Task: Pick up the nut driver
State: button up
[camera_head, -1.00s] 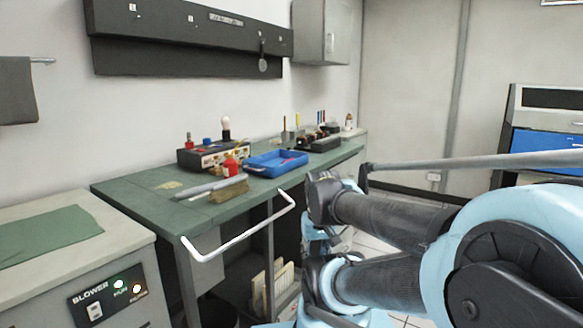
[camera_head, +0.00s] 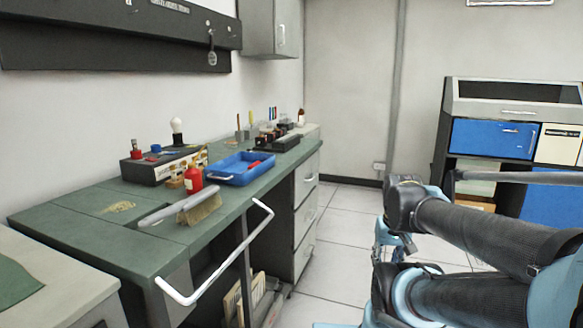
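I cannot pick out a nut driver for certain. A blue tray (camera_head: 229,181) on the green workbench (camera_head: 158,241) holds a small red item (camera_head: 254,164), too small to identify. Several thin tools stand upright behind the tray, also too small to name. Parts of my arm fill the lower right, apart from the bench. My gripper cannot be made out among them.
A brush (camera_head: 201,207), a red bottle (camera_head: 193,180) and a control box (camera_head: 150,171) are on the bench. A white rail (camera_head: 231,260) sticks out from its front. Open tiled floor (camera_head: 340,224) lies right of the bench. A cabinet (camera_head: 492,137) stands at the far right.

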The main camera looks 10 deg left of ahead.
aim_at(257, 162)
jog(key=z, duration=0.85)
jog(key=k, duration=0.95)
jog(key=u, duration=1.05)
jog(key=i, duration=1)
jog(key=z, duration=0.05)
